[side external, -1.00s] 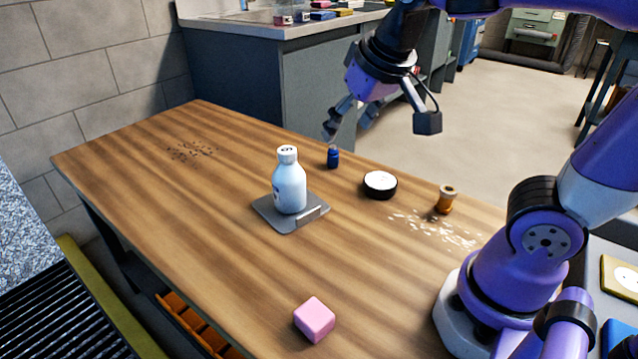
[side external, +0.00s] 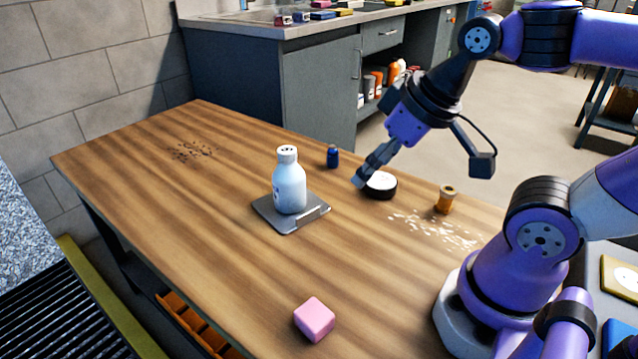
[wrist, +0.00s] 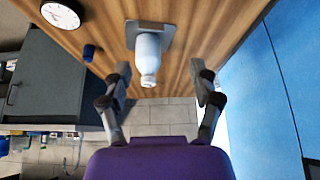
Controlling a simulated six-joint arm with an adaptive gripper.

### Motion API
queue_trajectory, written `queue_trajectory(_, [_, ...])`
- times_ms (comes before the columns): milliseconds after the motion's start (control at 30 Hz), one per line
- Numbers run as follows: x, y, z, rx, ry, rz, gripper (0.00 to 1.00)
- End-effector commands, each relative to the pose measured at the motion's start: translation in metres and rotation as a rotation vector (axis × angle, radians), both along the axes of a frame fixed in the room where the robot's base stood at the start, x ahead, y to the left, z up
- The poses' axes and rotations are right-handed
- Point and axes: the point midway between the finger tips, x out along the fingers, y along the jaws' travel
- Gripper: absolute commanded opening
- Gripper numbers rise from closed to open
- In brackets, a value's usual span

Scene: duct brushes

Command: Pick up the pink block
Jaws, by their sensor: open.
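The pink block (side external: 314,319) sits on the wooden table (side external: 180,240) near its front edge in the side view. It does not show in the wrist view. My gripper (side external: 361,181) is above the far part of the table, close to the round black-and-white container (side external: 381,185), well behind the block. In the wrist view the two fingers of my gripper (wrist: 160,77) are spread apart, with nothing held between them. The white bottle beyond them appears between the fingers in that view.
The white bottle (side external: 289,185) stands on a grey plate (side external: 282,223) mid-table. A small blue bottle (side external: 333,157) and a brown spool-like object (side external: 445,199) stand along the far edge. White bits (side external: 433,230) and dark bits (side external: 193,151) lie scattered. The tabletop around the block is clear.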

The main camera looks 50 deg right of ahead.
Motion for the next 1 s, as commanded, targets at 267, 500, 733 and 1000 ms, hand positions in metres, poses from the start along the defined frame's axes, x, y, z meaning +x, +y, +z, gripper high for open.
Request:
queue_trajectory(267, [0.0, 0.0, 0.0, 0.0, 0.0, 0.0, 0.71])
queue_trajectory(500, [0.0, 0.0, 0.0, 0.0, 0.0, 0.0, 0.83])
queue_trajectory(733, [0.0, 0.001, 0.0, -0.005, 0.002, 0.012, 0.83])
queue_trajectory(1000, [0.009, 0.035, -0.012, -0.248, 0.106, 0.679, 0.83])
